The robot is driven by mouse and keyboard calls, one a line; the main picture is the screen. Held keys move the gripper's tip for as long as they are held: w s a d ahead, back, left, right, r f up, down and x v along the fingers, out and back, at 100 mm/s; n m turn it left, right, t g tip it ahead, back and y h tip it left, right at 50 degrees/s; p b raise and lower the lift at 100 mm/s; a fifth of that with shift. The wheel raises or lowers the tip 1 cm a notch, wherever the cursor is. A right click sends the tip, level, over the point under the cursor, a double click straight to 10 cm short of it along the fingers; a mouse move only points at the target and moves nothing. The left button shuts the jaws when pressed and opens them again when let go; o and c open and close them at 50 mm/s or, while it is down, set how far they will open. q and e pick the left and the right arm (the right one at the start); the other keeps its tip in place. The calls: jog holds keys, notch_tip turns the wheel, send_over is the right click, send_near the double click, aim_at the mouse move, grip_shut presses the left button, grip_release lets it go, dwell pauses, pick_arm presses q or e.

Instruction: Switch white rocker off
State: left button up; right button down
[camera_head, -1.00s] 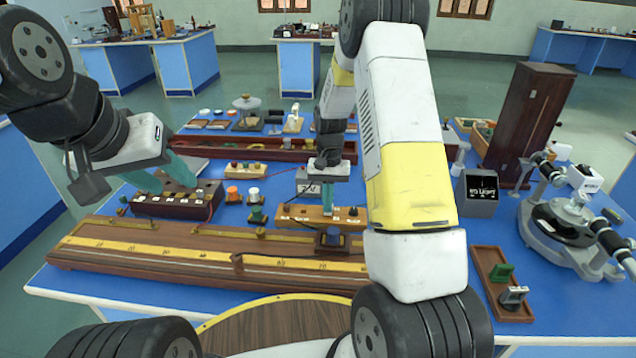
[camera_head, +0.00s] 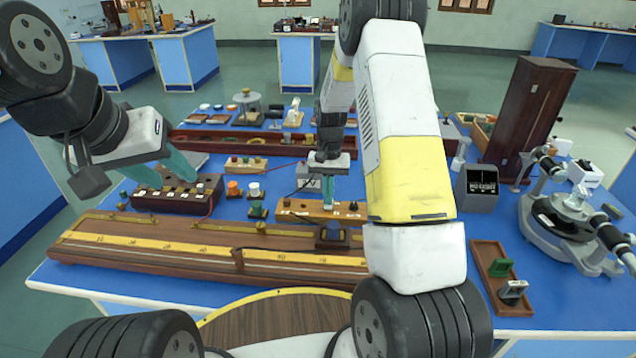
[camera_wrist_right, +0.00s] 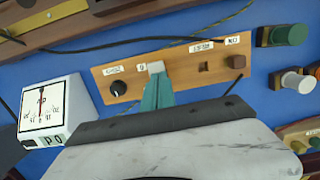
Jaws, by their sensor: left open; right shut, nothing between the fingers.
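A wooden switch panel (camera_head: 298,207) lies on the blue bench behind the long ruler board. In the right wrist view the panel (camera_wrist_right: 185,65) carries a black knob, a small dark slot and a brown knob. A pale whitish rocker (camera_wrist_right: 155,67) sits between the black knob and the slot, right at my fingertips. My right gripper (camera_head: 328,205) is shut and points down at the panel; in the wrist view its teal fingers (camera_wrist_right: 157,88) appear to touch the rocker and partly hide it. My left gripper (camera_head: 175,180) is open above a dark box with several plugs.
A ruler board (camera_head: 200,250) runs along the bench front. A white meter (camera_wrist_right: 45,115) stands left of the panel in the wrist view. A dark box (camera_head: 165,202) lies under my left gripper. A spectrometer (camera_head: 570,225) and a wooden tray (camera_head: 490,270) are at right.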

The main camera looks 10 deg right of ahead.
jog(key=shift+w+d, duration=0.1)
notch_tip(320, 180, up, 8)
jog(key=w, duration=0.1)
jog(key=shift+f, duration=0.15)
dwell(0.4)
jog(key=shift+d, duration=0.1)
notch_tip(320, 180, up, 6)
jog(key=shift+s+r, duration=0.25)
jog(key=f, duration=0.4)
jog(key=s+f, duration=0.1)
jog(key=f, duration=0.9)
jog(key=shift+s+a, duration=0.35)
jog(key=shift+s, duration=0.05)
